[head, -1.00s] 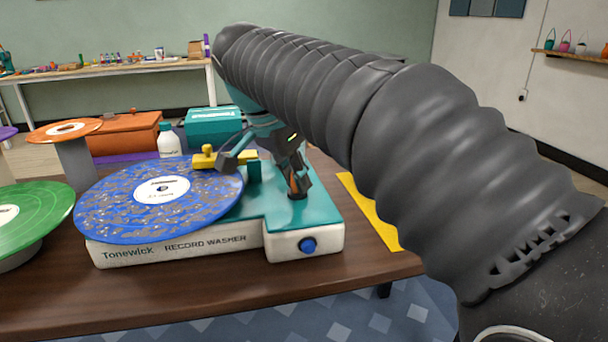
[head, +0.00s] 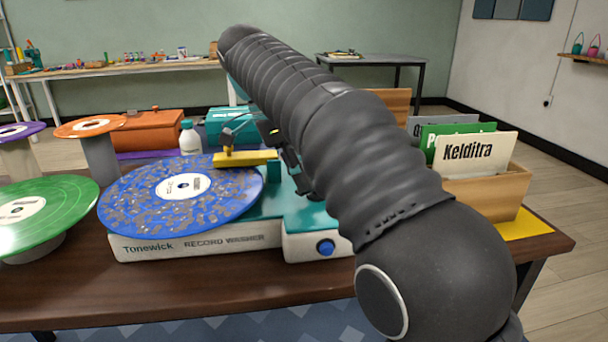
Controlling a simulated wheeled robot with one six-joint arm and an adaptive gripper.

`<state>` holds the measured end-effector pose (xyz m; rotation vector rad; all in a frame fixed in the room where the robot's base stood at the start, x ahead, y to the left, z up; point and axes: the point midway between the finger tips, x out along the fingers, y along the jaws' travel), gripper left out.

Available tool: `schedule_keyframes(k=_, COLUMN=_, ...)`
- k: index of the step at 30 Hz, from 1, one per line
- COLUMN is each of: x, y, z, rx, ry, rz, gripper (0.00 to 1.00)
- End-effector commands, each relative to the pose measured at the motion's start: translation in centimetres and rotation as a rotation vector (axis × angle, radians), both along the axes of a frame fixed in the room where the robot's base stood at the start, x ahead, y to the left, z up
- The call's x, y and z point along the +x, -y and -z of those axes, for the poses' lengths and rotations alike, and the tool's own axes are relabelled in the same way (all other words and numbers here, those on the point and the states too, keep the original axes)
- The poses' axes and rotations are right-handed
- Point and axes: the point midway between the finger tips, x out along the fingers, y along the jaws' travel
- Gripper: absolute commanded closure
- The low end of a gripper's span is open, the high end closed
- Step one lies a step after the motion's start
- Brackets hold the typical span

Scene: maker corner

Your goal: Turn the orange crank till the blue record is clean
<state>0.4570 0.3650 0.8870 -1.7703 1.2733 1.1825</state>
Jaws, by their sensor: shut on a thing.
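The blue record (head: 150,205) lies flat on the Tonewick record washer (head: 200,247). Grey-brown dirt patches are spread over much of its face, around a white label. A yellow bar (head: 245,158) reaches over its back right edge. My gripper (head: 292,162) is behind the washer's teal right part, largely covered by my arm. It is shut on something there. The orange crank is hidden behind my arm in the head view, so the grip itself is not visible.
A green record (head: 45,215) on a stand is at left, close to the blue one. An orange record (head: 90,126) stands behind. A white bottle (head: 190,140) is behind the washer. A wooden crate (head: 485,195) of sleeves stands at right. The table's front strip is clear.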

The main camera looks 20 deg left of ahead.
Motion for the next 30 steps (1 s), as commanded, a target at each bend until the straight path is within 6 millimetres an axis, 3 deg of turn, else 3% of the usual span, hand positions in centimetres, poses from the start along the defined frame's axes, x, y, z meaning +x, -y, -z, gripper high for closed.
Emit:
schedule_keyframes(k=17, x=0.28, y=0.01, z=-0.03, rx=-0.001, ry=0.005, rz=0.040, gripper=1.00)
schedule_keyframes(k=18, x=0.28, y=0.02, z=-0.03, rx=-0.001, ry=0.005, rz=0.040, gripper=0.79)
schedule_keyframes(k=21, x=0.22, y=-0.05, z=-0.02, rx=-0.002, ry=0.005, rz=0.038, gripper=0.55)
schedule_keyframes(k=30, x=-0.05, y=-0.30, z=-0.01, rx=-0.001, ry=0.002, rz=0.032, gripper=0.55)
